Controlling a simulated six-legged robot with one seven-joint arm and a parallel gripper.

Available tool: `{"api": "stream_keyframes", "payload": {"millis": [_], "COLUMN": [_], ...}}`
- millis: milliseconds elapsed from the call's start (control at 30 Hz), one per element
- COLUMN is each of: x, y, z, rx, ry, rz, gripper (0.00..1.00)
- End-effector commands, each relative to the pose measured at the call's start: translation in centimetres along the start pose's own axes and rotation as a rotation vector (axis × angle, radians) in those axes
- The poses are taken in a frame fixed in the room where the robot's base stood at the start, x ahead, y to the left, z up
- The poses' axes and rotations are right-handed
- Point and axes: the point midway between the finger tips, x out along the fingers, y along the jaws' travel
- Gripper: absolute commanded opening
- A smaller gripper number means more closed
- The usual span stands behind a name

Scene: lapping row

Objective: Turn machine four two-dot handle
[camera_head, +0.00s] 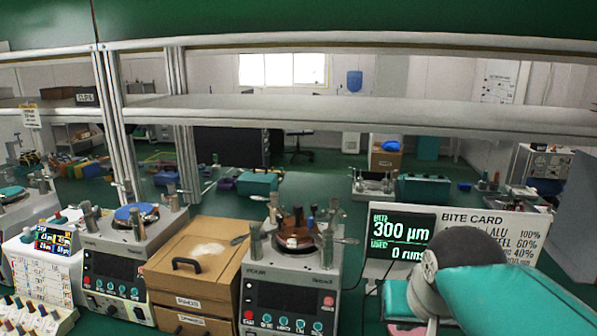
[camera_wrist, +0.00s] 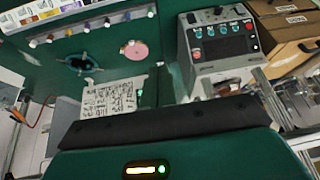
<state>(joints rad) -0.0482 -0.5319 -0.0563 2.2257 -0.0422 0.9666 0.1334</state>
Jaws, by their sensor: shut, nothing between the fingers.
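Lapping machines with small handles stand in a row. The middle machine (camera_head: 290,288) has a dark panel, a row of buttons and a round brown plate (camera_head: 297,240) on top. Posts and metal handles ring the plate; one right handle (camera_head: 346,240) points outward. A left machine (camera_head: 112,268) carries a blue disc (camera_head: 136,214). Machine numbers and handle dots are too small to read. My gripper's body (camera_wrist: 160,122) fills the bottom of the wrist view as a dark bar and green housing. It is shut and empty; its fingertips are not distinct. A machine (camera_wrist: 220,45) also shows there, clear of it.
A brown drawer box (camera_head: 197,262) stands between the machines. A display (camera_head: 400,240) reading 300 µm and a bite card (camera_head: 490,228) stand right, partly behind my teal arm (camera_head: 500,295). Metal shelf posts (camera_head: 118,130) and rails cross the view. The wrist view shows a written sheet (camera_wrist: 112,95).

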Motion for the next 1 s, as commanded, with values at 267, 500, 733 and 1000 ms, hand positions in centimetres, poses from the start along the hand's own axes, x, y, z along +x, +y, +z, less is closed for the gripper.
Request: {"api": "stream_keyframes", "payload": {"millis": [267,500,733,1000], "x": [2.1,2.9,4.2,6.3], "y": [-0.1,-0.8,-2.6,-2.8], "z": [8.7,8.2,3.6,-4.6], "rx": [-0.114,-0.011,0.303,0.663], "ry": [0.012,-0.072,-0.27,-0.43], "rz": [-0.01,-0.088,-0.317,-0.616], "gripper": [0.04,0.37,0.37,0.37]}}
